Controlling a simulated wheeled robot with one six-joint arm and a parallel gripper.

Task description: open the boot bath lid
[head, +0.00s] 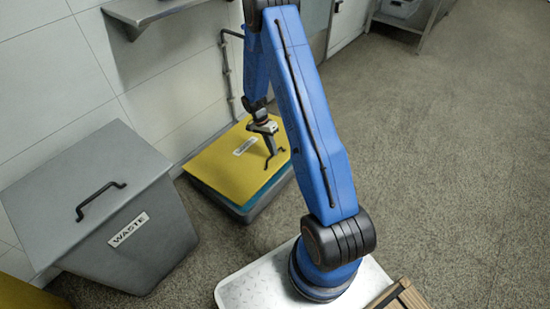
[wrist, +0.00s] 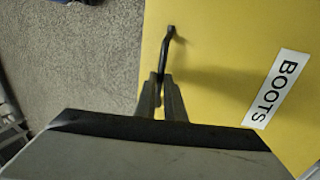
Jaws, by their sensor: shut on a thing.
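The boot bath is a low grey tub with a yellow lid (head: 217,160) on the floor against the wall. The lid carries a BOOTS label, which also shows on the yellow lid in the wrist view (wrist: 220,60). A strip of blue shows between the lid and the tub's rim at the front right. A black bar handle (wrist: 168,45) stands near the lid's edge. My gripper (wrist: 160,98) is shut on this handle; in the head view my gripper (head: 268,150) reaches down to the lid's front right part. The fingers hide part of the handle.
A grey waste bin (head: 130,240) with a black-handled lid stands at the left. A pipe (head: 228,75) runs down the wall behind the bath, and a grey shelf (head: 155,12) juts out above.

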